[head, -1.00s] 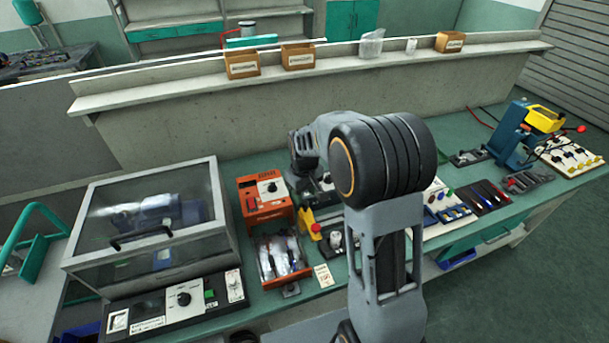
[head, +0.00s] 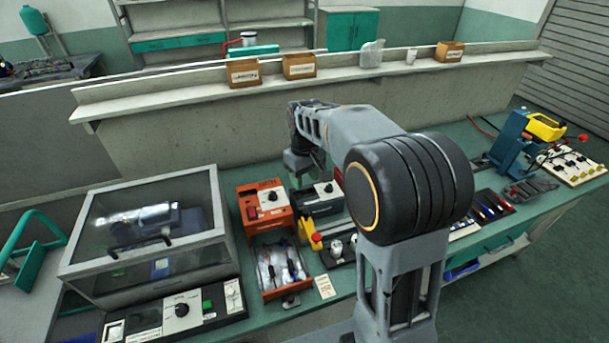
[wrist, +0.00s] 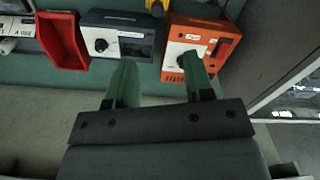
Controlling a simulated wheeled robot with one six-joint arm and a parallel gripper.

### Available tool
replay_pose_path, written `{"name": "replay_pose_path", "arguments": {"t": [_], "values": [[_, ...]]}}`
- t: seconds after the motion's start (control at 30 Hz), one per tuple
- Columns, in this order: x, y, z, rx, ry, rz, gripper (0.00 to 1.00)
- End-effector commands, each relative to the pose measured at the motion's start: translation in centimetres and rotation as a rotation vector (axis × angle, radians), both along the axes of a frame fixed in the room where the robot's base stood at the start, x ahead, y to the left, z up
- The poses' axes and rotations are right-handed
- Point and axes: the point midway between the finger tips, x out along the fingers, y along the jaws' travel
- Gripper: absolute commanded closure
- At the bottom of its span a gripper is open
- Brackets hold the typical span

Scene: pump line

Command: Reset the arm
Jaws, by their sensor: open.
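My gripper (wrist: 159,88) shows in the wrist view as two green fingers set wide apart, open with nothing between them. In the head view the gripper (head: 308,180) is partly hidden by my arm, above the back of the bench near the orange unit and the dark unit. In the wrist view the orange unit (wrist: 203,42) lies beyond the right finger, and the dark blue unit with a dial (wrist: 120,38) lies beyond the left finger. Neither is visibly gripped. In the head view the orange unit (head: 264,203) stands left of the dark unit (head: 319,199).
A clear-lidded case (head: 147,225) stands at the left of the bench. An orange tray (head: 281,270) with tools sits in front. A blue and yellow press (head: 522,138) is at the far right. A shelf (head: 200,93) with small boxes runs behind. A red bin (wrist: 64,42) shows in the wrist view.

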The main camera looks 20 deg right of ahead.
Motion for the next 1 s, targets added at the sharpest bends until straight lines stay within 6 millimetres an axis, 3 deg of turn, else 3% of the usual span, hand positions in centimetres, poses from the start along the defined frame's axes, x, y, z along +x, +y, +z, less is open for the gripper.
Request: {"name": "replay_pose_path", "arguments": {"t": [0.3, 0.37, 0.8, 1.0], "values": [[0.3, 0.0, -0.1, 0.001, -0.016, -0.045, 0.52], [-0.7, 0.0, -1.8, 0.0, 0.001, -0.098, 0.52], [-13.8, 0.2, 0.0, 0.035, -0.216, -0.342, 0.52], [-17.3, 0.3, 0.8, 0.053, -0.309, -0.35, 0.52]]}}
